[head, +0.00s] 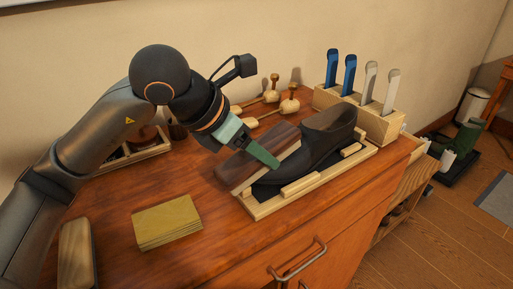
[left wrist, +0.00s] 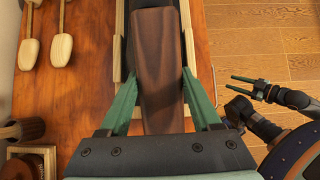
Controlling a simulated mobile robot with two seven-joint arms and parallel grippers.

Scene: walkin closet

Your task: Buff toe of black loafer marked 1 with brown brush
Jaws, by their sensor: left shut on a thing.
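The black loafer (head: 325,137) lies in a pale wooden cradle (head: 262,212), its heel toward the right and its toe toward the lower left. No number 1 is readable. In the left wrist view the brush (left wrist: 161,75) fills the space between both green fingers. Whether it touches the toe is not clear. My right gripper (left wrist: 253,86) shows only in the left wrist view, with its fingers apart and empty, away from the cradle.
A wooden rack (head: 378,122) with blue and grey handles stands behind the heel. Wooden shoe trees (head: 289,102) lie near the wall. A box of brushes (head: 147,150) is behind my left arm.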

